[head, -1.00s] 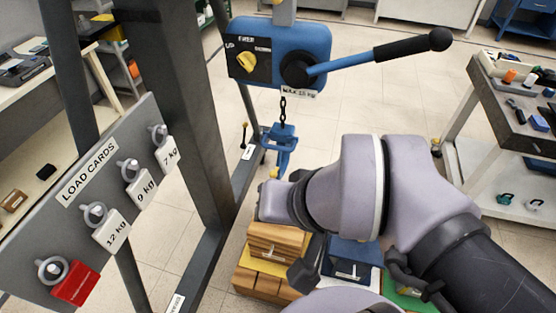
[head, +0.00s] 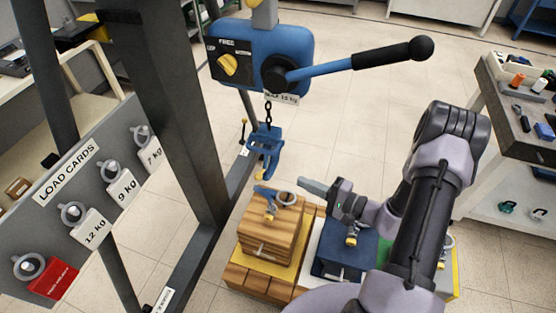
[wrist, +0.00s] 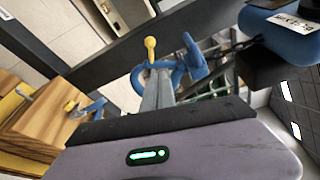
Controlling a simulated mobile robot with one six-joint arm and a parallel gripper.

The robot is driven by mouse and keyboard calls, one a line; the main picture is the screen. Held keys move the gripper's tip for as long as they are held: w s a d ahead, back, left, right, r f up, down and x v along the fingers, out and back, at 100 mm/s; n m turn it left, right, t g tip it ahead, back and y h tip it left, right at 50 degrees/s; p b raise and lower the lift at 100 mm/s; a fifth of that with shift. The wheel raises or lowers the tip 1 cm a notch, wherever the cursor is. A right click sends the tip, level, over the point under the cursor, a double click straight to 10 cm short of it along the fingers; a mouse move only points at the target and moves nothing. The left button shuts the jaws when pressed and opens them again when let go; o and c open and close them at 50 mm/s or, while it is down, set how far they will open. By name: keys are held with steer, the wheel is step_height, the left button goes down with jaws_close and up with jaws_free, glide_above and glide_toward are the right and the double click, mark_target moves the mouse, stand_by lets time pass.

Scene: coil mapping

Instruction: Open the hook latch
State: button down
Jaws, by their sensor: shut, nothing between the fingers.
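The blue hook (head: 268,141) hangs on a short chain under the blue hoist box in the head view. In the wrist view the blue hook (wrist: 193,62) shows just beyond my fingers, with a yellow ball knob (wrist: 150,45) in line with the fingertips. My gripper (head: 303,185) is shut and empty, to the right of and a little below the hook in the head view. Its closed fingers (wrist: 157,80) point toward the hook in the wrist view. I cannot tell whether they touch the knob. The latch's position is too small to tell.
Below the hook stand a wooden block (head: 268,232) with a ring on top and a dark blue block (head: 340,255). The hoist box (head: 290,50) has a long black-handled lever (head: 390,55). A grey frame post (head: 178,100) and load-card board (head: 95,195) stand left.

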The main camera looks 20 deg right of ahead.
mark_target(262, 172)
steer(key=shift+m+t+h, duration=0.4)
steer(key=shift+t, duration=0.1)
steer(key=w+a, duration=0.2)
steer(key=w+a+f+b, duration=0.1)
steer(key=w+a, duration=0.1)
steer(key=a, duration=0.1)
steer(key=w+a+f+b, duration=0.1)
steer(key=w+a, duration=0.1)
steer(key=a, duration=0.1)
steer(key=shift+w, duration=0.3)
steer(key=shift+s+a+b, duration=0.15)
steer(key=shift+a+b, duration=0.15)
steer(key=shift+r, duration=0.15)
